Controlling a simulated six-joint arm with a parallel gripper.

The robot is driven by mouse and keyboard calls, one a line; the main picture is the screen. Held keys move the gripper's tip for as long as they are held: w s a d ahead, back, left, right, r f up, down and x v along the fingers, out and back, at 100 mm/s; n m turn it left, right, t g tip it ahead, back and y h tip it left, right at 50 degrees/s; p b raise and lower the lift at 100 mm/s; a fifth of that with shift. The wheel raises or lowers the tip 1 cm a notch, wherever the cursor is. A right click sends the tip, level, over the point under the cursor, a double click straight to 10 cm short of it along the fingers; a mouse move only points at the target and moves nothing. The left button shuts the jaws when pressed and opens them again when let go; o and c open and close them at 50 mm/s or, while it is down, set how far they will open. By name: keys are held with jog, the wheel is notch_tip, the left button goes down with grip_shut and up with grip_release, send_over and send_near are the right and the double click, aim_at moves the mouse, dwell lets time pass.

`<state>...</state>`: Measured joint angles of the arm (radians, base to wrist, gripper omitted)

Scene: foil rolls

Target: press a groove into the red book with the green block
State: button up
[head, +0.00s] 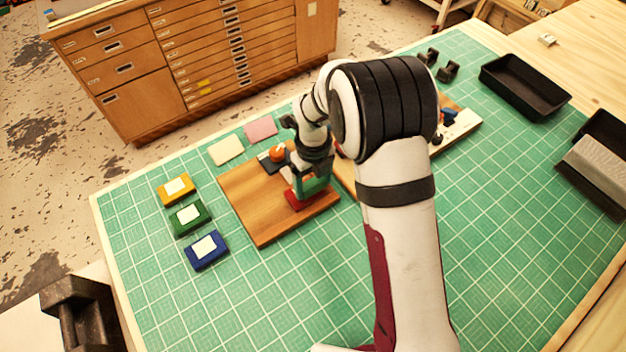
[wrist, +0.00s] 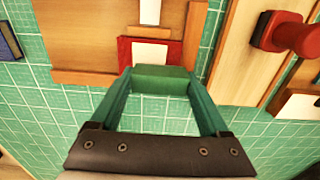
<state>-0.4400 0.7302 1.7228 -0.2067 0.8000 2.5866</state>
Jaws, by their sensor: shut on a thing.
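The red book (head: 298,203) lies on the wooden board (head: 255,215), near its front right edge. In the wrist view the red book (wrist: 125,50) has a white label and sits against low wooden strips. My gripper (wrist: 165,88) is shut on the green block (wrist: 163,80), one finger on each side. In the head view the green block (head: 316,187) is low at the red book, and my arm partly hides both. In the wrist view the block covers part of the book's near edge. I cannot tell whether they touch.
Yellow (head: 175,189), green (head: 189,217) and blue (head: 206,250) books lie left of the board. An orange knob (head: 277,153) stands at its back. Cream (head: 226,150) and pink (head: 260,130) pads lie behind. Black trays (head: 525,85) are at the right. The front mat (head: 260,310) is clear.

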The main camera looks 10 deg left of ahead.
jog(key=shift+f, duration=0.45)
dwell(1.1)
jog(key=shift+s+a, duration=0.25)
jog(key=shift+s, duration=0.05)
jog(key=shift+s+a, duration=0.3)
dwell(0.4)
jog(key=shift+s+a, duration=0.25)
jog(key=shift+s, duration=0.05)
jog(key=shift+a, duration=0.1)
jog(key=shift+s+a, duration=0.2)
jog(key=shift+s, duration=0.05)
